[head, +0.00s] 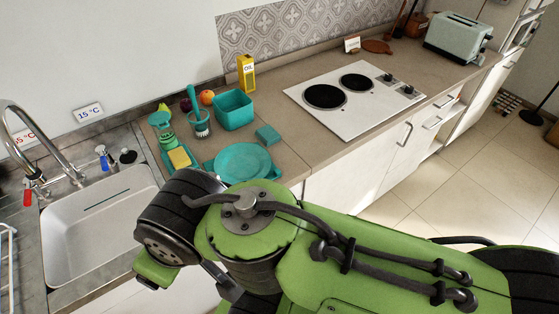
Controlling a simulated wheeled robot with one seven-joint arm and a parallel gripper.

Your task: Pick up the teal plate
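The teal plate (242,161) is round and lies flat on the counter right of the sink, close to the counter's front edge. My green and black arm is in front of it and hides a little of the area just below the plate. The end of my arm (154,270) hangs low at the left, in front of the counter and below the plate. The gripper's fingers are not clearly visible, so I cannot tell if they are open or shut.
Around the plate are a teal bin (234,111), a teal sponge block (268,136), a yellow sponge (179,158), a brush (198,117) and a yellow oil box (246,73). The sink (100,228) is left, the cooktop (352,98) right. Bare counter (307,139) lies right of the plate.

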